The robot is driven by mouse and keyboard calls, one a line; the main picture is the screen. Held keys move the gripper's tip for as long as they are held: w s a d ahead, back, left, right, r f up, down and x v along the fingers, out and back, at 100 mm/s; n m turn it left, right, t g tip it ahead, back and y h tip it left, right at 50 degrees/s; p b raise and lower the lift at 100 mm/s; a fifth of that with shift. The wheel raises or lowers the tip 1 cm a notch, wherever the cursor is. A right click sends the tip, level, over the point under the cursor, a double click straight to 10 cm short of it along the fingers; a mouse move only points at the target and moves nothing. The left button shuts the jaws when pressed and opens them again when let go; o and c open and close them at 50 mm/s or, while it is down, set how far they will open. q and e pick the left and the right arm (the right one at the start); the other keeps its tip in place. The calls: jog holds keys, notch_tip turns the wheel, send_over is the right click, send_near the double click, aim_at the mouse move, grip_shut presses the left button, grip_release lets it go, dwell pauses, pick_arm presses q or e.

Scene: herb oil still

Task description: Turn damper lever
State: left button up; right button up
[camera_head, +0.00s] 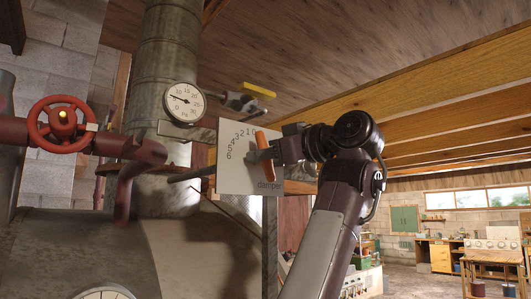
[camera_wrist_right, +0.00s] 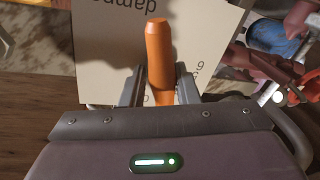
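The damper lever has an orange handle (camera_head: 267,141), tilted, in front of a white plate (camera_head: 236,172) with a number scale and the word "damper". The handle also shows in the right wrist view (camera_wrist_right: 159,58). My right gripper (camera_head: 262,155) is at the lever; in the wrist view its two fingers (camera_wrist_right: 160,88) stand on either side of the handle. Whether they press on it I cannot tell. The fingers hide part of the lever in the head view. The handle leans toward the upper-number end of the plate, but its exact setting is unclear. My left gripper is not in view.
A metal flue pipe (camera_head: 167,75) with a pressure gauge (camera_head: 185,102) rises behind the plate. A red valve wheel (camera_head: 62,124) on a dark red pipe is at left. A yellow-handled valve (camera_head: 258,90) sits above the plate. Free room lies to the right, toward a workbench (camera_head: 490,262).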

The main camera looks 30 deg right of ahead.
jog(key=c, duration=0.5)
jog(key=shift+s+f+n+b, duration=0.15)
jog(key=shift+n+b, duration=0.45)
jog(key=shift+b, duration=0.35)
jog(key=shift+n+b, duration=0.35)
jog(key=shift+n, duration=0.15)
jog(key=shift+r, duration=0.25)
jog(key=o, duration=0.9)
jog(key=shift+o, duration=0.2)
jog(key=shift+f, duration=0.1)
